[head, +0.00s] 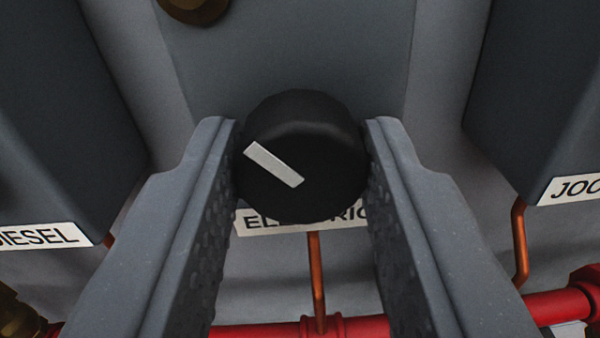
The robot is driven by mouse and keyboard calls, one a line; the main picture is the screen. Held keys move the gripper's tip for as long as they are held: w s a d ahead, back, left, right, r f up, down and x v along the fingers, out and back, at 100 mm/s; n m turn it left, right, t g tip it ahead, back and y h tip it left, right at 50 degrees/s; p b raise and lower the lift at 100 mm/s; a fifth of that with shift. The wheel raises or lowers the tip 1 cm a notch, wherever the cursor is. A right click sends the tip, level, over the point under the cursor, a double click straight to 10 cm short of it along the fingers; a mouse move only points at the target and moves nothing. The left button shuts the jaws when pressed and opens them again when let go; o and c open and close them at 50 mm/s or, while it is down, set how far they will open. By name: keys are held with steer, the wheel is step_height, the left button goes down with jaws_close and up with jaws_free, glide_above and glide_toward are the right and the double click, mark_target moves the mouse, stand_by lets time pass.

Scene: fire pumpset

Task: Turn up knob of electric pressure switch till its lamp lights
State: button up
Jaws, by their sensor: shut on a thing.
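The black round knob (310,130) of the electric pressure switch is in the middle of the head view. Its white pointer mark slants from upper left to lower right. My gripper (303,160) is shut on the knob, with one grey finger touching each side. The grey switch box (290,50) is behind the knob. Its white label, reading ELECTRIC (270,222), is partly hidden by the knob and fingers. No lit lamp shows in this view. A brass-coloured round part (197,8) is cut off at the top edge.
A dark box labelled DIESEL (45,236) stands at left, and one labelled JOC... (575,190) at right. Copper tubes (317,280) run down to a red pipe (270,329) along the bottom. A brass fitting (20,315) is at lower left.

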steer(key=shift+m+b, duration=0.7)
steer(key=shift+m, duration=0.4)
steer(key=o, duration=1)
steer(key=shift+c, duration=0.2)
steer(key=s+a+b, duration=0.1)
steer(key=s, duration=1.2)
steer(key=shift+s, duration=0.35)
